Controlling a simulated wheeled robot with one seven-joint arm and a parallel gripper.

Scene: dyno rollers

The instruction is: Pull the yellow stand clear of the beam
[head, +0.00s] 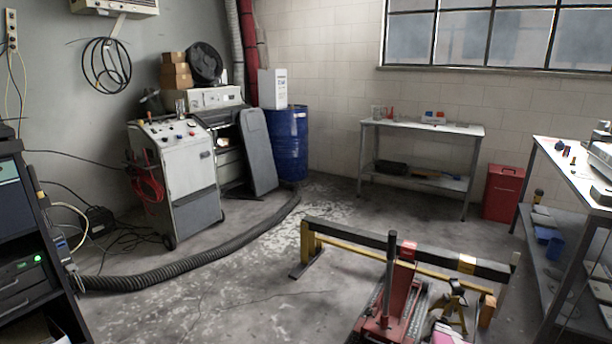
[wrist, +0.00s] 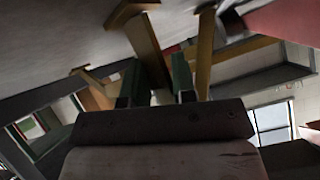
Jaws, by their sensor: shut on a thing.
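The yellow stand (head: 455,300) is in the lower right of the head view, close to the right end of the long dark beam (head: 350,237) and beside the red jack (head: 385,322). In the wrist view, my gripper (wrist: 157,78) has its two green-padded fingers on either side of a yellow-brown leg of the stand (wrist: 149,45) and is shut on it. The picture there is tilted, and the stand's full outline is cut off. I cannot tell from these views whether the stand's top touches the beam.
The red jack with its upright dark handle stands just left of the stand. A grey workbench (head: 573,262) is close on the right. A thick black hose (head: 190,265) curves over the floor at left. The floor (head: 230,310) left of the beam is open.

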